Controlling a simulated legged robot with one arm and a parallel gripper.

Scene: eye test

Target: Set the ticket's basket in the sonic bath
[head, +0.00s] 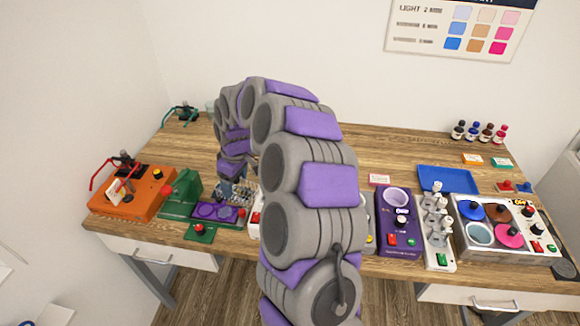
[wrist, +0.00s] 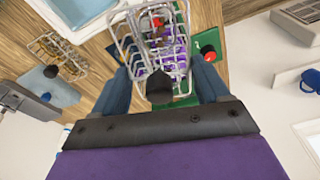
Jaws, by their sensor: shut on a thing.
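My gripper (head: 234,172) is over the left part of the bench in the head view. In the wrist view its two blue-grey fingers (wrist: 161,80) flank a wire basket (wrist: 128,44) with a black knob, and the gripper is shut on it. The basket also shows below the gripper in the head view (head: 238,191). Through its wires I see purple, but its contents are unclear. A purple unit (head: 397,222) with a round pale basin and red and green buttons stands right of my arm; I cannot tell whether it is the sonic bath. A small card (head: 379,180) lies behind it, its text unreadable.
A green machine with a purple plate (head: 217,212) lies under the basket. An orange machine (head: 130,195) is left. Another wire basket (wrist: 57,52) shows in the wrist view. A blue tray (head: 447,180) and a unit with coloured pots (head: 508,247) stand right. My arm hides the bench's middle.

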